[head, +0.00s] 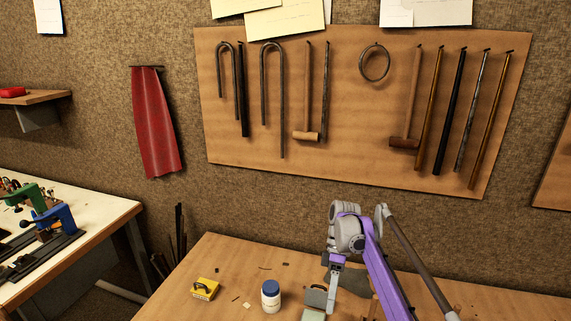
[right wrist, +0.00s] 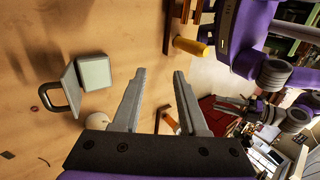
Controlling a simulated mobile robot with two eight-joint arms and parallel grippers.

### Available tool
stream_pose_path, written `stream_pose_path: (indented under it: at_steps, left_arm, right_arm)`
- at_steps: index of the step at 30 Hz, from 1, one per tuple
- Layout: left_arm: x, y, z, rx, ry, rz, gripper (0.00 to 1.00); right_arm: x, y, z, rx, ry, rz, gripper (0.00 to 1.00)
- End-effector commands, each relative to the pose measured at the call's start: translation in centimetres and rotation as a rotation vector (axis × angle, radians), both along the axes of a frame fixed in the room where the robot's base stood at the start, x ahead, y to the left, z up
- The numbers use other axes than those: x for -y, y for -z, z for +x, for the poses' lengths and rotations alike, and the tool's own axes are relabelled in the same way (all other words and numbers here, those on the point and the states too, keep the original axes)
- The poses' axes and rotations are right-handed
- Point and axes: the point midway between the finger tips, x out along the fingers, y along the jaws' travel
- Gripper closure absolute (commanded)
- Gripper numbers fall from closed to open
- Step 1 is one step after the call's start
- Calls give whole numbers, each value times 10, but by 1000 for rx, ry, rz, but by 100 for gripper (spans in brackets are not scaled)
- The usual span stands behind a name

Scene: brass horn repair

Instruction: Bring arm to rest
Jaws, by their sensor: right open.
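My right arm, purple and grey, comes in at the lower right of the head view. Its gripper (head: 333,285) is low over the wooden bench, partly hidden by its own links. In the right wrist view the right gripper (right wrist: 158,78) has its two grey fingers spread apart, with nothing between them but bench surface behind. A second purple arm with grey joints shows at the right of the right wrist view. A small dark gripper (right wrist: 236,105) at its end seems to be my left one; its jaws are too small to read.
A pegboard panel (head: 340,120) with hanging tools and a red cloth (head: 156,120) are on the wall.

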Motion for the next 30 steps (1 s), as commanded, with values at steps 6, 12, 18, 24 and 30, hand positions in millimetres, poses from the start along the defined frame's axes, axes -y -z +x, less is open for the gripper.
stream_pose_path:
  at_steps: [6,12,18,24,30]
  left_arm:
    - [0,0,0,0,0,0,50]
    - [0,0,0,0,0,0,50]
    - [0,0,0,0,0,0,50]
    - [0,0,0,0,0,0,50]
    - [0,0,0,0,0,0,50]
  right_arm:
    - [6,-20,-20,99,144,-96,58]
    - [14,-34,-49,216,321,-187,58]
    - [24,-38,-97,363,556,-270,58]
    - [36,-28,-151,506,799,-312,58]
    - [47,-2,-209,642,1044,-310,58]
